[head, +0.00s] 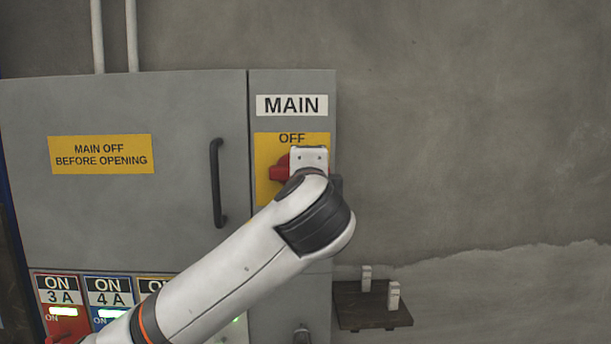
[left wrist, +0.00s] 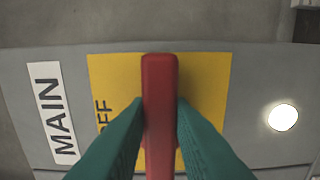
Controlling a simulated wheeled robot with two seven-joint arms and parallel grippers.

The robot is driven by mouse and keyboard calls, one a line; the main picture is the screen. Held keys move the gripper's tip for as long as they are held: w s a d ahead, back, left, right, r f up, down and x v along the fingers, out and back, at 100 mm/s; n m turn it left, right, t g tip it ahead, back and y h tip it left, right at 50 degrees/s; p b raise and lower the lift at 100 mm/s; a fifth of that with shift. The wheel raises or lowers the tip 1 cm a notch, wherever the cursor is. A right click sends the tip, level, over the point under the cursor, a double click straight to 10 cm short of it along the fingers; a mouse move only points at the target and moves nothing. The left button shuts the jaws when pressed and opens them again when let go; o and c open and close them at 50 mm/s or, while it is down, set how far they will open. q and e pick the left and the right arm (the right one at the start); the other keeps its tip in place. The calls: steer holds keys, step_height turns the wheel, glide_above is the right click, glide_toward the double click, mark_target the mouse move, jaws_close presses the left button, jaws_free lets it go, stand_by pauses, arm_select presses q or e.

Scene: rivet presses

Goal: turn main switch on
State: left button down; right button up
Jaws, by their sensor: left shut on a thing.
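The main switch's red handle (head: 279,170) sits on a yellow plate (head: 263,187) under the MAIN label (head: 292,105), with OFF printed at the plate's top. The handle lies roughly sideways. In the left wrist view the red handle (left wrist: 160,80) stands between the two green fingers of my left gripper (left wrist: 160,110), which is shut on it. In the head view my left gripper (head: 308,160) covers the handle's right part, and my arm hides the area below. My right gripper is not in view.
A grey cabinet door (head: 110,220) with a black handle (head: 217,183) and a yellow warning sign (head: 101,154) is left of the switch. Lit ON panels (head: 110,290) are below. A small dark shelf (head: 372,318) juts out at lower right. A round white light (left wrist: 282,117) is lit.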

arm_select(q)
steer(key=shift+f, duration=0.1)
steer(key=c, duration=1.3)
jaws_free()
steer(key=shift+d, duration=0.1)
steer(key=shift+s+b, duration=2.55)
steer(key=shift+s, duration=3.5)
